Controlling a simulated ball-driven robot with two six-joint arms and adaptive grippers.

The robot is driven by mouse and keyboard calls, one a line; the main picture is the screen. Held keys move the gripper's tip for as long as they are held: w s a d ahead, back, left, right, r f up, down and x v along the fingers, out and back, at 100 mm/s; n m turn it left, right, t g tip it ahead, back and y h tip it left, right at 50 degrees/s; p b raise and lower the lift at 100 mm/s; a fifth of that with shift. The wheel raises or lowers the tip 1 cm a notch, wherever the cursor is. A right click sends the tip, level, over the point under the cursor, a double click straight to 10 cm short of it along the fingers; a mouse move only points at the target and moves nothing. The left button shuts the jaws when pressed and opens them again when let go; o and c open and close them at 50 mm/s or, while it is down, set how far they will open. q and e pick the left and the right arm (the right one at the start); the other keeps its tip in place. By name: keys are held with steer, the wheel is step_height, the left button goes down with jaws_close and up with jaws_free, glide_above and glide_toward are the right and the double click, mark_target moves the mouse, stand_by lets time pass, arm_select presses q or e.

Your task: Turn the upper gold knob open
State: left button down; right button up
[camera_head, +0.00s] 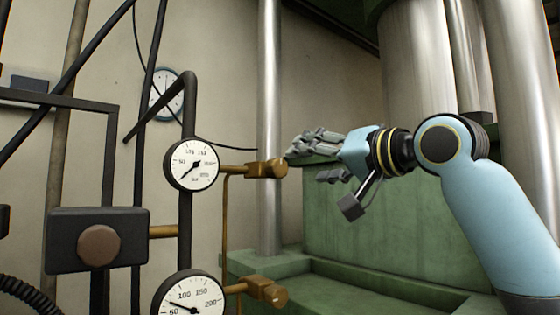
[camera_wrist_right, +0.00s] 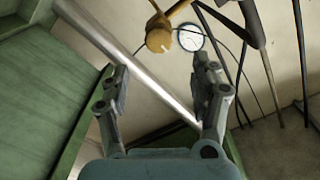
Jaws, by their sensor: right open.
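The upper gold knob (camera_head: 268,169) sits at the end of a short brass pipe, right of the upper gauge (camera_head: 192,164). My right gripper (camera_head: 302,158) comes in from the right with its fingertips close to the knob's right side. Whether they touch it cannot be told in the head view. In the right wrist view the knob (camera_wrist_right: 158,40) lies beyond the fingertips, toward the top middle. My right gripper (camera_wrist_right: 160,88) is open there, with nothing between its fingers. My left gripper is not in view.
A lower gold knob (camera_head: 266,292) sits beside a lower gauge (camera_head: 190,296). A dark box with a round brown button (camera_head: 98,246) is at the left. A steel column (camera_head: 269,80) stands behind the upper knob. A green machine base (camera_head: 390,215) fills the right.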

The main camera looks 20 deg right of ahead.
mark_target(281, 166)
steer(key=p+x, duration=0.1)
steer(key=x, duration=0.8)
steer(key=shift+w+a+f+p, duration=0.1)
steer(key=shift+f+p, duration=0.05)
steer(key=shift+p, duration=0.25)
steer(key=shift+w+a+f, duration=0.1)
steer(key=shift+w+a, duration=0.05)
steer(key=shift+w, duration=0.35)
steer(key=c, duration=1.2)
